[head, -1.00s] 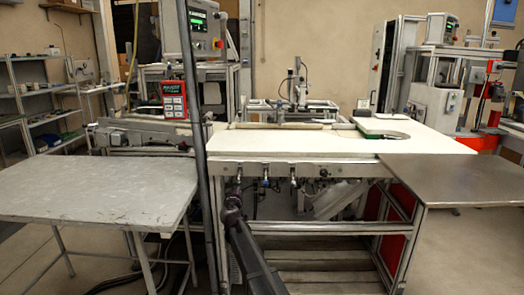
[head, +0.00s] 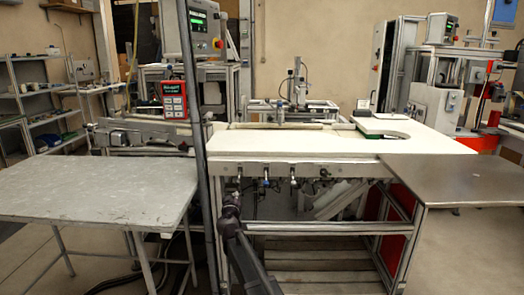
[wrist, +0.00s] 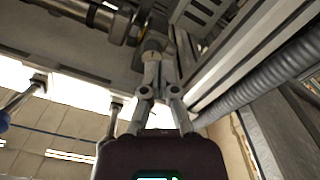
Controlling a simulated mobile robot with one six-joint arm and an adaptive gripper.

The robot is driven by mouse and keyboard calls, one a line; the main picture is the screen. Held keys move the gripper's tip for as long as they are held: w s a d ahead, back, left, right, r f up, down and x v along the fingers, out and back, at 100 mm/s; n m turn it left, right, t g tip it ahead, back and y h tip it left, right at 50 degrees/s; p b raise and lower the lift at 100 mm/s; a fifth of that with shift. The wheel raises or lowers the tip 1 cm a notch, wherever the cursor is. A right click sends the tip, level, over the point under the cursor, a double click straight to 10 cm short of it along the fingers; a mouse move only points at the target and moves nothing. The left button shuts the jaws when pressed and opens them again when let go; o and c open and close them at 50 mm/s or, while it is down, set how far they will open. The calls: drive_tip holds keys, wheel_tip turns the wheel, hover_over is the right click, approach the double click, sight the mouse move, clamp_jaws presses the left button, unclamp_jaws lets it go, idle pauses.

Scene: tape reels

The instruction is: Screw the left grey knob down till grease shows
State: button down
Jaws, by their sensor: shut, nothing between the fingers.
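Several small grey fittings hang in a row under the front edge of the white table (head: 300,140). The leftmost grey fitting (head: 239,173) is just above my gripper (head: 236,188) in the head view. In the wrist view, my gripper (wrist: 158,62) points up under the table, fingers together and empty. A round grey knob-like part (wrist: 152,43) is right at the fingertips. I cannot tell whether they touch it. No grease can be made out. Other hanging fittings (wrist: 115,108) are to the left in the wrist view.
A grey side table (head: 90,195) stands at the left, and a metal sheet top (head: 460,180) at the right. A ribbed hose (wrist: 265,75) and metal profiles run close to the right of my gripper. A vertical post (head: 200,130) stands left of it.

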sight(236, 179)
drive_tip(key=shift+s+d+r+p, duration=0.5)
drive_tip(key=shift+d, duration=0.3)
drive_tip(key=shift+w, duration=0.15)
drive_tip(key=w, duration=0.6)
drive_tip(key=shift+w, duration=0.35)
idle(0.4)
drive_tip(key=shift+d, duration=0.1)
drive_tip(key=shift+a+r, duration=0.2)
drive_tip(key=shift+a, duration=0.05)
idle(1.0)
drive_tip(key=shift+a+f, duration=0.15)
drive_tip(key=shift+a, duration=0.15)
idle(0.3)
drive_tip(key=shift+d+f, duration=0.1)
drive_tip(key=shift+f, duration=0.05)
drive_tip(key=shift+d+f+b, duration=0.15)
drive_tip(key=shift+f+b, duration=0.05)
drive_tip(key=shift+b, duration=0.1)
